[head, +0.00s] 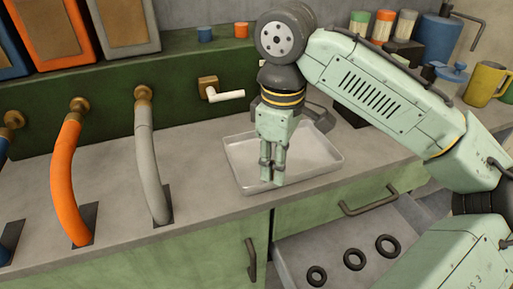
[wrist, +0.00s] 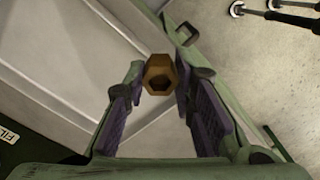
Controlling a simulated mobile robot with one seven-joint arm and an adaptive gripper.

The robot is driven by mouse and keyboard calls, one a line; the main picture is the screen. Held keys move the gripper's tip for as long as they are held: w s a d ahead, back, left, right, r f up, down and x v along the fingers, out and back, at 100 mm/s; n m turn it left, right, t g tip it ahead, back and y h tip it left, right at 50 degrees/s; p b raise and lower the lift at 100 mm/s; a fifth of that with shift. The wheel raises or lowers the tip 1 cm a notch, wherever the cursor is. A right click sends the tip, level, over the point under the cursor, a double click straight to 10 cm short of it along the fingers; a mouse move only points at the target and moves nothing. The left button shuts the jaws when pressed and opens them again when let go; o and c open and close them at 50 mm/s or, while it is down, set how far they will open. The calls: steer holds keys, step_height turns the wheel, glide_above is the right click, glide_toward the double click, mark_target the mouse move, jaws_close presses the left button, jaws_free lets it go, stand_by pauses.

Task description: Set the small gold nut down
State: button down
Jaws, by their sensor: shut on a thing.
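The small gold nut (wrist: 158,66) is a hexagonal ring with a dark hole, seen in the wrist view between the fingertips. My gripper (head: 272,176) is shut on it, and it also shows in the wrist view (wrist: 160,84) with a purple-padded finger on each side of the nut. In the head view my gripper points down at the front part of a pale shallow tray (head: 236,178) on the counter. I cannot make out the nut in the head view. How far the nut is above the surface cannot be told.
An open drawer with several black rings (head: 354,259) is below the counter (head: 190,219). An orange hose (head: 67,180) and a grey hose (head: 149,165) stand at the left. A white-handled tap (head: 226,96) is behind the tray. Mugs and jars stand at the back right.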

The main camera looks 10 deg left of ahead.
steer(key=p, duration=0.1)
glide_above(250, 163)
steer(key=shift+s+d+f, duration=0.3)
steer(key=shift+d+f, duration=0.05)
steer(key=shift+w+a+f+p, duration=0.15)
steer(key=shift+f+p, duration=0.05)
steer(key=shift+f, duration=0.75)
steer(key=shift+w+a+f+p, duration=0.1)
steer(key=shift+a+f+p, duration=0.05)
steer(key=shift+f, duration=0.75)
steer(key=shift+f, duration=0.1)
steer(key=c, duration=1.7)
jaws_free()
steer(key=shift+o, duration=0.3)
step_height(250, 163, up, 12)
